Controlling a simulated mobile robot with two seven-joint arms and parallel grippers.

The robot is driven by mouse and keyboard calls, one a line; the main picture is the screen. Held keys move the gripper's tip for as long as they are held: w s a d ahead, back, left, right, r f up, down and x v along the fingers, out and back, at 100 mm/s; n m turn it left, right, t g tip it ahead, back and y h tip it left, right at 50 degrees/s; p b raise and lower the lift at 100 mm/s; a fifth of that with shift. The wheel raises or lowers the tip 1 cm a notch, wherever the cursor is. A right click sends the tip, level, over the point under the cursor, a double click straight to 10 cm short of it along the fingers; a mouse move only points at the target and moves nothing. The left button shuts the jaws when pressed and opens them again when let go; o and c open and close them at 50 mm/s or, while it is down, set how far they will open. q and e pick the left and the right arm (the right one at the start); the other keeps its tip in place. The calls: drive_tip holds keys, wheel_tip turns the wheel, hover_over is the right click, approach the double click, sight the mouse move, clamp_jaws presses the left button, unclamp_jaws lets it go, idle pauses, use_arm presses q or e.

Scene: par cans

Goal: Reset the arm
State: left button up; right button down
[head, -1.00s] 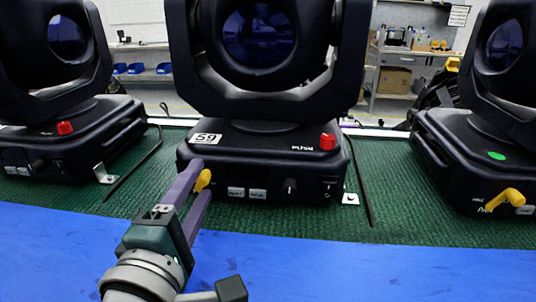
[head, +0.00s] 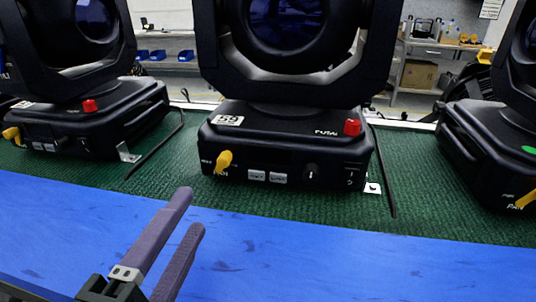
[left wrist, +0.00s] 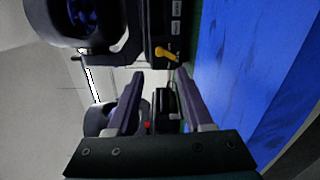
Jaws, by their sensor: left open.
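My left gripper (head: 188,212) is in the lower left of the head view, over the blue strip in front of the middle black stage light (head: 285,150). Its two purple-grey fingers are apart with nothing between them, and it touches no light. In the left wrist view the open fingers (left wrist: 158,75) point toward a black light with a yellow knob (left wrist: 165,54). The middle light has a yellow knob (head: 224,160) at its front left and a red knob (head: 352,127) on top at the right. My right gripper is not in view.
Another black light (head: 75,125) stands at the left and one (head: 490,140) at the right, partly cut off. They stand on green carpet (head: 410,200) behind the blue surface (head: 330,260), which is clear at the right. Metal brackets and black cables lie between the lights.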

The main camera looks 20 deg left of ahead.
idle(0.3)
